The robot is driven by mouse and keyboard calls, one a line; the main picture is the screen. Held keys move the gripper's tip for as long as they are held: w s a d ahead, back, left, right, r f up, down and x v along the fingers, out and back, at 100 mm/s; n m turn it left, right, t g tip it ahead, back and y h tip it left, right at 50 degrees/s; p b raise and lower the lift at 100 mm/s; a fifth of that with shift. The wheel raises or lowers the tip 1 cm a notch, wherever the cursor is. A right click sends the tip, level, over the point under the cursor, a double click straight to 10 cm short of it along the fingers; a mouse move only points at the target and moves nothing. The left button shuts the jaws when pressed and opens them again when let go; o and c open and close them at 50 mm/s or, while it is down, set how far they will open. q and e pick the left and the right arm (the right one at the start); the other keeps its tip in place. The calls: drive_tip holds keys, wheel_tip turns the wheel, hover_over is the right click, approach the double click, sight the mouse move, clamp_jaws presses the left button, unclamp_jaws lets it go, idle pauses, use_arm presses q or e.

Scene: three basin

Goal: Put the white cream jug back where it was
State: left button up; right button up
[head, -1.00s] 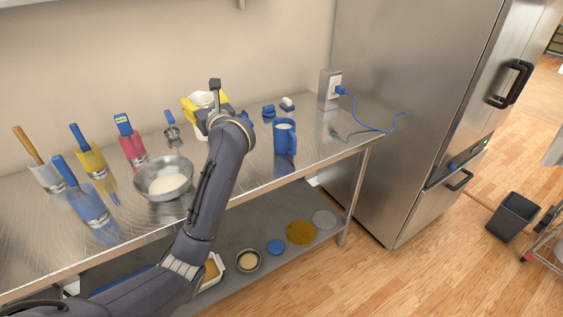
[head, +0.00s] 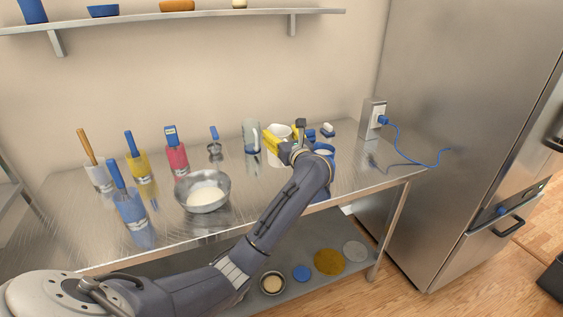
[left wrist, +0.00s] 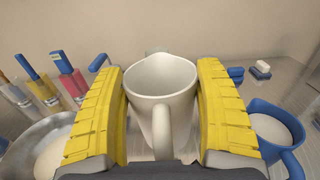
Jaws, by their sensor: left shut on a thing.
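The white cream jug (left wrist: 158,85) stands upright between the yellow fingers of my left gripper (left wrist: 160,105) in the left wrist view. The gripper is shut on it, and the jug's handle points toward the wrist camera. In the head view the jug (head: 279,131) is partly hidden by the gripper (head: 284,146), above the back right part of the steel table. I cannot tell whether its base touches the table. My right gripper is not in view.
A blue jug with white contents (left wrist: 272,128) is close on the right, partly behind my arm in the head view. A steel bowl (head: 190,193) and utensil holders stand further left. A power socket (head: 374,115) is at right.

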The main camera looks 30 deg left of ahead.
use_arm(q)
drive_tip(key=shift+f, duration=5)
drive_tip(key=shift+f, duration=0.1)
drive_tip(key=o, duration=1.3)
drive_tip(key=shift+o, duration=0.2)
